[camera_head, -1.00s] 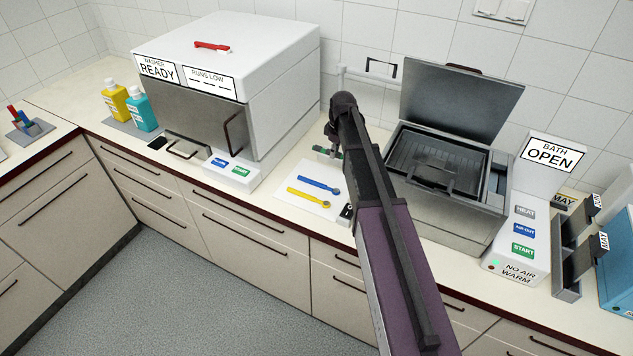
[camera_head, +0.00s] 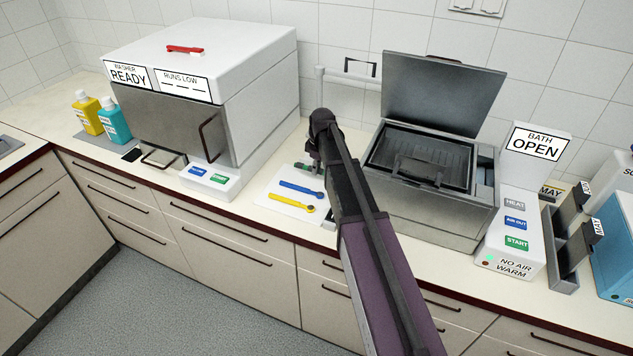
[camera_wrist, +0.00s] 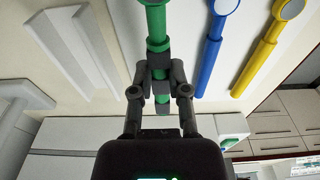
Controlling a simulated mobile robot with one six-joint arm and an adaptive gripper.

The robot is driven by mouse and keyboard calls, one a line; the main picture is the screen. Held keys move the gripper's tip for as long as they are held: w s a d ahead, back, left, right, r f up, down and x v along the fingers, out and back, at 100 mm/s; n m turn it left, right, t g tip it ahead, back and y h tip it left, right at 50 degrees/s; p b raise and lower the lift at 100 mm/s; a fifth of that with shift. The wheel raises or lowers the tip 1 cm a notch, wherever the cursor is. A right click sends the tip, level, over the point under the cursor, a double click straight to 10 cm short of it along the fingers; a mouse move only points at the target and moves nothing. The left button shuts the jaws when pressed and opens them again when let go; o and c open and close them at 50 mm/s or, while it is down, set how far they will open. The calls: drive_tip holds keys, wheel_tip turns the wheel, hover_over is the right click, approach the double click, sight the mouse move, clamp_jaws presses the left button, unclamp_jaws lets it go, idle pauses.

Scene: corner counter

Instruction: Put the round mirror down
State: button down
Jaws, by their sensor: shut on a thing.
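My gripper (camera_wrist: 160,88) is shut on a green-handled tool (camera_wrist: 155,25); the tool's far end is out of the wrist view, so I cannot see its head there. In the head view my gripper (camera_head: 313,160) is at the back of a white mat (camera_head: 272,206), and a little of the green shows beside it. A blue round-headed mirror (camera_head: 301,190) and a yellow one (camera_head: 290,203) lie side by side on the mat. They also show right of the green tool in the wrist view, blue (camera_wrist: 212,50) and yellow (camera_wrist: 265,50). I cannot tell whether the green tool touches the surface.
A white washer (camera_head: 240,85) stands left of the mat. An open metal bath (camera_head: 435,210) with raised lid stands close on the right. A button box (camera_head: 208,180) is at the mat's left. Counter room between washer and bath is narrow.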

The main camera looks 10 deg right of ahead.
sight(317, 182)
drive_tip(key=shift+f, duration=0.2)
idle(0.3)
drive_tip(key=shift+f+b, duration=1.8)
drive_tip(key=shift+b, duration=0.1)
drive_tip(key=shift+f, duration=0.15)
drive_tip(key=c, duration=0.6)
unclamp_jaws()
drive_tip(key=r+p, duration=0.8)
drive_tip(key=d+r+p, duration=0.1)
drive_tip(key=r+p, duration=0.3)
drive_tip(key=shift+s+r, duration=0.15)
drive_tip(key=shift+s, duration=0.2)
